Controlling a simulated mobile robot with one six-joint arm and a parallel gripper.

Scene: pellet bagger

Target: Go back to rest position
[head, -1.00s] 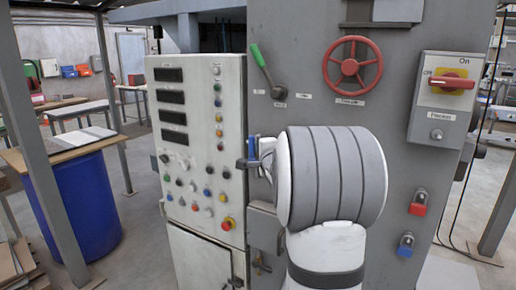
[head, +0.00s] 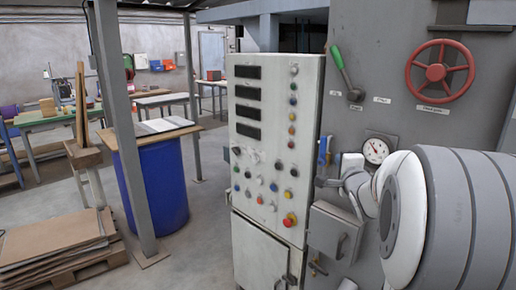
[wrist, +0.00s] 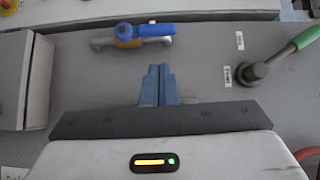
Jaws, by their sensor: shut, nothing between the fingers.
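My gripper (wrist: 159,86) shows in the wrist view with its two blue-grey fingers together and nothing between them. It points at the grey machine face (wrist: 110,85), apart from the blue-handled valve (wrist: 140,31) ahead of its tips. In the head view my white and grey arm fills the lower right and hides part of the machine. My wrist there lies in front of the machine, near the blue handle (head: 323,150). The fingertips are too small to make out clearly in the head view.
A green-handled lever (wrist: 300,42) stands right of my fingers, a grey box (wrist: 38,80) left. The head view shows a control cabinet (head: 268,160), pressure gauge (head: 376,151), red handwheel (head: 440,70), blue drum (head: 165,185) and post (head: 112,120). Floor is open between drum and cabinet.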

